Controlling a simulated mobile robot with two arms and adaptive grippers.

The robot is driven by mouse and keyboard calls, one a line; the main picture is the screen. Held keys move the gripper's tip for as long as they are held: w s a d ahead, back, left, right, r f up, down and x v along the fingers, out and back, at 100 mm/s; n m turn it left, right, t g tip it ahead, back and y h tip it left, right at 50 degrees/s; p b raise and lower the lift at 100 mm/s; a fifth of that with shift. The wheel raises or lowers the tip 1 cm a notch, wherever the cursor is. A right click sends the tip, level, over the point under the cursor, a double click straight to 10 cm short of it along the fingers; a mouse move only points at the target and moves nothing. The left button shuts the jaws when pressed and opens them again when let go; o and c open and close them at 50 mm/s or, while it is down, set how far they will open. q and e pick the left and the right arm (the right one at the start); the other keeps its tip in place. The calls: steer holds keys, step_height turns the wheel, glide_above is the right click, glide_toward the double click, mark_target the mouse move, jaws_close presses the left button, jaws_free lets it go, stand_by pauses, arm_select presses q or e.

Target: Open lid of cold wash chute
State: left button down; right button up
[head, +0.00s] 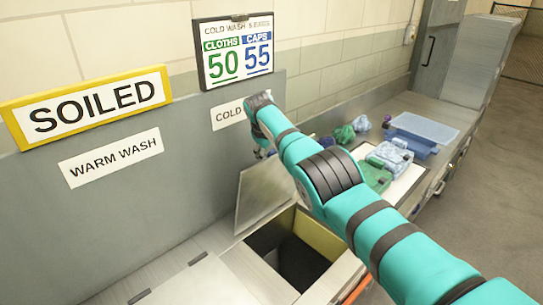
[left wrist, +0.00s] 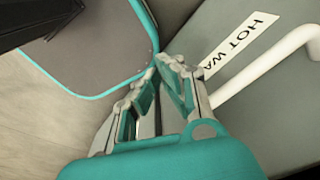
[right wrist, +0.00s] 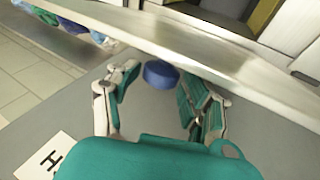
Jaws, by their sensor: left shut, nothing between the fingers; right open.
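The cold wash chute shows in the head view as a square dark opening (head: 297,252). The label reading COLD (head: 228,115) is partly covered by my right arm. My right gripper (right wrist: 160,85) is open, with a blue round piece (right wrist: 161,75) between or just beyond its fingers, beside a metal edge (right wrist: 200,62). I cannot tell whether they touch. In the head view this gripper (head: 264,150) is mostly hidden behind the arm. My left gripper (left wrist: 162,75) is shut and empty.
The WARM WASH label (head: 111,158) is on the back panel, left of the cold chute. Folded cloths (head: 390,157) and a blue tray (head: 424,128) lie on the counter at right. A white pipe (left wrist: 265,72) and a HOT WA label (left wrist: 240,43) are near my left gripper.

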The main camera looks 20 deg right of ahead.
steer(key=shift+o, duration=0.3)
steer(key=shift+s+f, duration=0.1)
steer(key=shift+f, duration=0.1)
steer(key=shift+w+d+f, duration=0.25)
steer(key=shift+d+f, duration=0.05)
steer(key=shift+f, duration=0.05)
steer(key=v, duration=1.2)
steer(key=shift+r, duration=0.15)
